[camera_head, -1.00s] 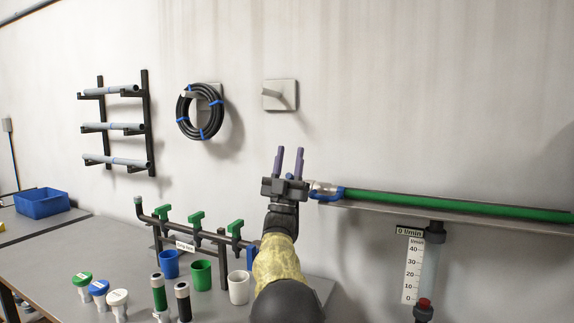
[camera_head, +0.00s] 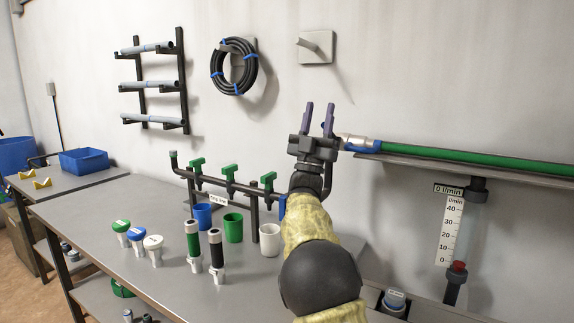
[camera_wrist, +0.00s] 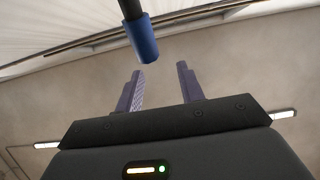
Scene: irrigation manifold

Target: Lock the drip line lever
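The drip line manifold (camera_head: 183,172) is a dark pipe frame on the grey bench, with a small white label (camera_head: 217,199) reading roughly "Drip line". Three green levers stand along its top: left (camera_head: 197,170), middle (camera_head: 229,179) and right (camera_head: 267,183). The levers look upright with a bent top; their exact turn is too small to tell. My gripper (camera_head: 319,112) points up, higher than the manifold and to its right, apart from the levers. Its two purple fingers are spread and empty, also in the wrist view (camera_wrist: 160,72).
A green hose (camera_head: 450,152) with a metal end fitting lies on a wall shelf close right of my gripper. Blue, green (camera_head: 233,227) and white (camera_head: 270,239) cups stand before the manifold. Capped bottles are nearby. A blue-ended rod (camera_wrist: 145,40) shows beyond the fingers in the wrist view.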

